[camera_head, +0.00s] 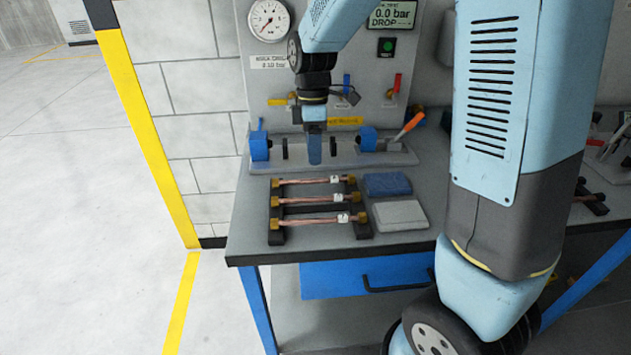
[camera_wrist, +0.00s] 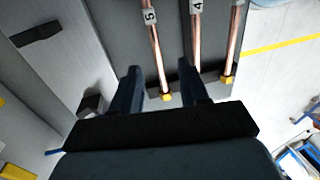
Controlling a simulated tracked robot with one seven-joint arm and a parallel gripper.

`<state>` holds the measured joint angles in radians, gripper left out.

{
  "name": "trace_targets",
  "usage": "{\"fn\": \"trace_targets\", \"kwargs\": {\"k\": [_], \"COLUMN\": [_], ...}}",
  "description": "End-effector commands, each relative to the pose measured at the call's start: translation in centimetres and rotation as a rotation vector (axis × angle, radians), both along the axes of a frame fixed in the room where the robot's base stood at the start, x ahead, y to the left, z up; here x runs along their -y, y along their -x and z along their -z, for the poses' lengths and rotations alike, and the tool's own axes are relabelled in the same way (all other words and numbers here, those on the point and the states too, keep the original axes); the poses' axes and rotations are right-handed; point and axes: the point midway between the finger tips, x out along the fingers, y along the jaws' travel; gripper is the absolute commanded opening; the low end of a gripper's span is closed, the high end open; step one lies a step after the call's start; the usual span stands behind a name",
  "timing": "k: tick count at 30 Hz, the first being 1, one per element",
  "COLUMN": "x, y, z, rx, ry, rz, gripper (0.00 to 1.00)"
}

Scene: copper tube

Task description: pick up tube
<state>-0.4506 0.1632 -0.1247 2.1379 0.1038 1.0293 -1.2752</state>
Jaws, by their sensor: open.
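Three copper tubes with brass end fittings and white tags lie parallel on a black rack (camera_head: 277,237): the back tube (camera_head: 308,181), the middle tube (camera_head: 305,200) and the front tube (camera_head: 305,223). My gripper (camera_head: 314,152) is over the grey fixture, behind the rack in the head view. In the wrist view my gripper (camera_wrist: 160,68) is open and empty. The tube tagged 5 (camera_wrist: 156,50) shows between its fingers, apart from them. The tube tagged 4 (camera_wrist: 196,40) is partly hidden by the right finger. A third tube (camera_wrist: 233,45) is farther right.
The grey fixture (camera_head: 350,160) with blue end blocks (camera_head: 260,146) stands behind the rack. A blue pad (camera_head: 387,184) and a grey pad (camera_head: 400,215) lie right of it. A panel with a gauge (camera_head: 269,19) rises behind. My arm covers the bench's right part.

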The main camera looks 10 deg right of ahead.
Motion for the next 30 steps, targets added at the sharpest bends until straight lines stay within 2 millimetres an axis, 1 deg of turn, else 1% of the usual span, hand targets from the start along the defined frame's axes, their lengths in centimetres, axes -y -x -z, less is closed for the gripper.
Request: {"fn": "trace_targets", "kwargs": {"k": [1, 3, 8, 11, 15, 19, 22, 29, 30], "x": [0.0, 0.0, 0.0, -0.1, -0.2, -0.2, -0.2, -0.2, -0.2], "y": [0.1, 0.2, 0.3, 0.3, 0.3, 0.6, 0.6, 0.7, 0.6], "z": [0.6, 1.1, 1.8, 2.9, 4.9, 6.2, 6.7, 6.7, 6.7], "rx": [-0.002, -0.001, -0.001, -0.001, -0.003, -0.001, 0.0, 0.001, 0.001], "ry": [0.001, 0.0, 0.0, 0.001, 0.002, 0.001, 0.0, 0.0, 0.0], "rz": [0.0, 0.0, 0.001, 0.001, 0.0, 0.002, 0.001, 0.001, 0.001], "gripper": [0.44, 0.44, 0.44, 0.44, 0.44, 0.44, 0.44, 0.44, 0.41]}}
